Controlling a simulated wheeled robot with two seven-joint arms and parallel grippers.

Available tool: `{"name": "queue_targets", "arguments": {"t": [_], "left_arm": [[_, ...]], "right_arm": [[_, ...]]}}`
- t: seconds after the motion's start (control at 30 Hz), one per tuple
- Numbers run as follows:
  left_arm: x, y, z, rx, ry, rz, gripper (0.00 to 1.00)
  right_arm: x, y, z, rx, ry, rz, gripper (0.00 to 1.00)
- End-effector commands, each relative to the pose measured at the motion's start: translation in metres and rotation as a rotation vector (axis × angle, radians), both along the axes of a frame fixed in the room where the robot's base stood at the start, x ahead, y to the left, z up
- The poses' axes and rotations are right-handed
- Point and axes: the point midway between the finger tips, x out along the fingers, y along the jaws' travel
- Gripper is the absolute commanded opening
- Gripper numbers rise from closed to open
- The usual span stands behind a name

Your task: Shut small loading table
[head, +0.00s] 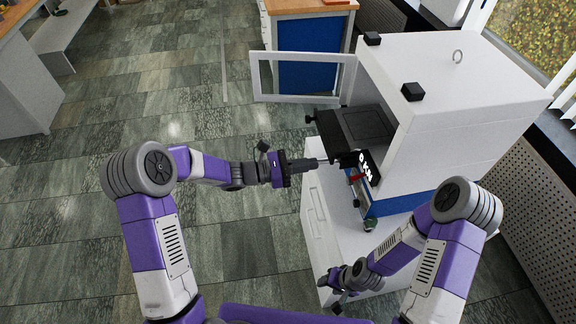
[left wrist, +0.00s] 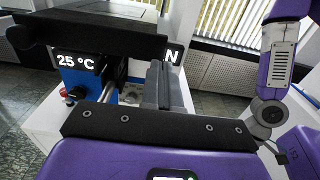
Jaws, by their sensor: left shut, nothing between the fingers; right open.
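The small loading table is a black plate (head: 358,124), sticking out of the open front of a white press (head: 465,85). In the left wrist view the black table (left wrist: 95,32) fills the upper left, above a display reading 25 °C. My left gripper (head: 324,162) is shut and empty, close to the table's near front corner. Its dark fingers (left wrist: 165,85) show in the left wrist view beside the table; I cannot tell whether they touch it. My right gripper (head: 338,300) is open and low, by the white cabinet's near end.
The press's white framed door (head: 302,77) stands open to the left. A white cabinet (head: 318,215) carries the press. A red knob (left wrist: 76,92) sits below the display. A blue wood-topped cabinet (head: 307,55) stands behind. The tiled floor at left is clear.

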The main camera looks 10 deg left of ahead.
Motion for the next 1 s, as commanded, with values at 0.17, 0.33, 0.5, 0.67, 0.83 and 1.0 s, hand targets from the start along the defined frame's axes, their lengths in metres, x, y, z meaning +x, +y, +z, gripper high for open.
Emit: {"name": "queue_targets", "arguments": {"t": [0.17, 0.33, 0.5, 0.67, 0.83, 1.0], "left_arm": [[0.007, -0.024, 0.000, 0.001, 0.000, -0.002, 0.00], [0.010, -0.031, 0.000, 0.001, -0.001, 0.000, 0.00], [0.011, -0.032, 0.000, 0.001, -0.001, 0.000, 0.00], [0.011, -0.032, 0.000, 0.001, -0.001, 0.000, 0.00], [0.013, -0.040, -0.001, 0.000, -0.001, 0.001, 0.00], [0.023, -0.063, -0.002, -0.002, -0.002, 0.013, 0.00]], "right_arm": [[0.000, 0.000, 0.002, 0.000, 0.000, 0.000, 0.50], [0.000, 0.000, 0.002, 0.000, 0.000, 0.000, 0.50], [0.000, 0.000, 0.002, 0.000, 0.000, 0.000, 0.50], [0.000, 0.000, 0.002, 0.000, 0.000, 0.000, 0.50], [0.000, 0.000, -0.001, 0.000, 0.000, 0.000, 0.50], [0.000, 0.000, -0.010, 0.000, 0.000, 0.000, 0.50]]}}
